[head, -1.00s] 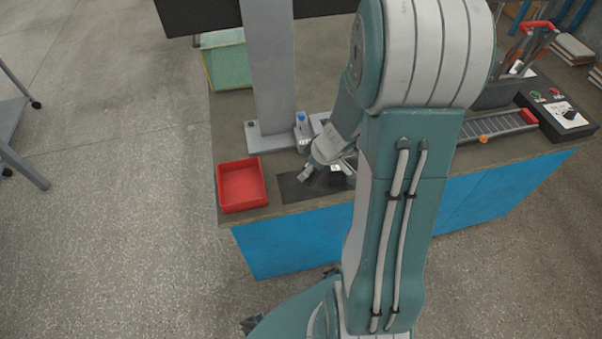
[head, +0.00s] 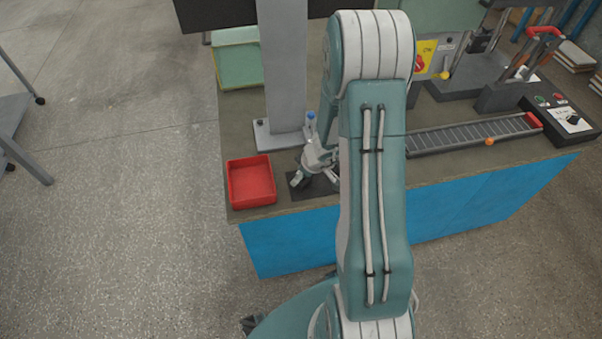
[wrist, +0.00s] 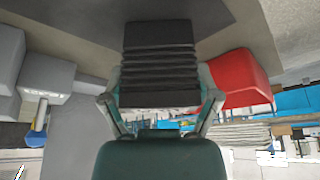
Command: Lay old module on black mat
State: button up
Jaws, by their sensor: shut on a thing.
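The old module (wrist: 158,62), a black block with ribbed sides, sits between the two fingers of my gripper (wrist: 160,100) in the wrist view. My gripper is shut on it. In the head view my gripper (head: 315,180) is low over the black mat (head: 322,190), at the front of the bench. The mat also shows as a dark grey area (wrist: 212,12) at the top of the wrist view. I cannot tell whether the module touches the mat. My own arm hides the mat's right part in the head view.
A red tray (head: 251,183) stands just left of the mat. A grey post (head: 283,75) with a base plate rises behind it. A green crate (head: 238,62) is at the back left. A roller track (head: 470,135) and a control box (head: 568,122) are on the right.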

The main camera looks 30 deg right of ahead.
jog(key=shift+d+f, duration=0.1)
jog(key=shift+d, duration=0.1)
jog(key=o, duration=1.1)
jog(key=shift+d, duration=0.2)
jog(key=shift+o, duration=0.2)
jog(key=shift+d, duration=0.2)
jog(key=shift+a, duration=0.3)
jog(key=shift+r, duration=0.3)
jog(key=v, duration=1.2)
jog(key=s+a+r+m, duration=0.1)
jog(key=s+a+r, duration=0.3)
jog(key=a+r, duration=0.7)
jog(key=s+a+r+m+h, duration=0.1)
jog(key=s+r+m, duration=0.1)
jog(key=s+r, duration=0.3)
jog(key=s+a+r+m+t+h, duration=0.1)
jog(key=s+a+r+m, duration=0.1)
jog(key=s+r, duration=0.3)
jog(key=shift+s+a+r+m, duration=0.2)
jog(key=shift+s+a+m, duration=0.15)
jog(key=shift+s, duration=0.35)
